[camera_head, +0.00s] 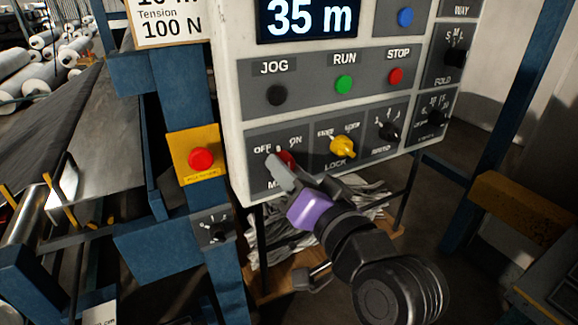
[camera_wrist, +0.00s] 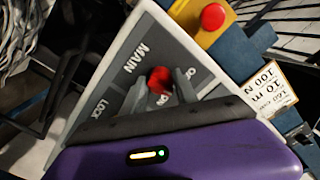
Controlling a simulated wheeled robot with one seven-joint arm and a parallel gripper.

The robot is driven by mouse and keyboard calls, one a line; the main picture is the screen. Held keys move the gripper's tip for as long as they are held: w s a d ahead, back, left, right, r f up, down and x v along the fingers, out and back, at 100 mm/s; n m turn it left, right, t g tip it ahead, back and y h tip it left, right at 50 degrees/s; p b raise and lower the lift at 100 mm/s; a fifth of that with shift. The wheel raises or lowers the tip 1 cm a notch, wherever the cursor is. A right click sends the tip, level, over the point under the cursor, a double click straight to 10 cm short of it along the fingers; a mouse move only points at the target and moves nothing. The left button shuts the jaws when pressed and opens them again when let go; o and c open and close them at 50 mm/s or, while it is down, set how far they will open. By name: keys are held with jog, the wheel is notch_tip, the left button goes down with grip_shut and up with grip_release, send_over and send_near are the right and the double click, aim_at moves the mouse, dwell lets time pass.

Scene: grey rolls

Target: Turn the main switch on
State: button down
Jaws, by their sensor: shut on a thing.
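The main switch is a red knob (camera_head: 286,158) at the lower left of the control panel, below the OFF and ON labels. In the wrist view the red knob (camera_wrist: 160,82) sits between the two fingers, beside the MAIN label. My gripper (camera_head: 280,165) reaches up to it from below right and is shut on the knob. In the wrist view my gripper (camera_wrist: 160,88) has a grey finger on each side of the knob. The fingers partly hide the knob and the MAIN label in the head view, so the pointer's exact direction is unclear.
A yellow LOCK knob (camera_head: 343,147) and a black knob (camera_head: 390,131) stand close to the right. JOG (camera_head: 277,95), RUN (camera_head: 344,84) and STOP (camera_head: 395,76) buttons lie above. A red emergency button (camera_head: 200,159) on a yellow plate is just left.

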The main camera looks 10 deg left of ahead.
jog(key=m+p, duration=0.3)
jog(key=m, duration=0.2)
jog(key=shift+r+m, duration=0.15)
jog(key=shift+m, duration=0.15)
jog(key=m+p, duration=0.2)
jog(key=m, duration=0.1)
jog(key=shift+m, duration=0.3)
jog(key=shift+m+p, duration=0.5)
jog(key=shift+m, duration=0.1)
jog(key=c, duration=0.9)
grip_release()
jog(key=shift+c, duration=0.2)
jog(key=b+v, duration=0.1)
jog(key=v, duration=0.6)
jog(key=shift+s+d, duration=0.25)
jog(key=shift+s, duration=0.1)
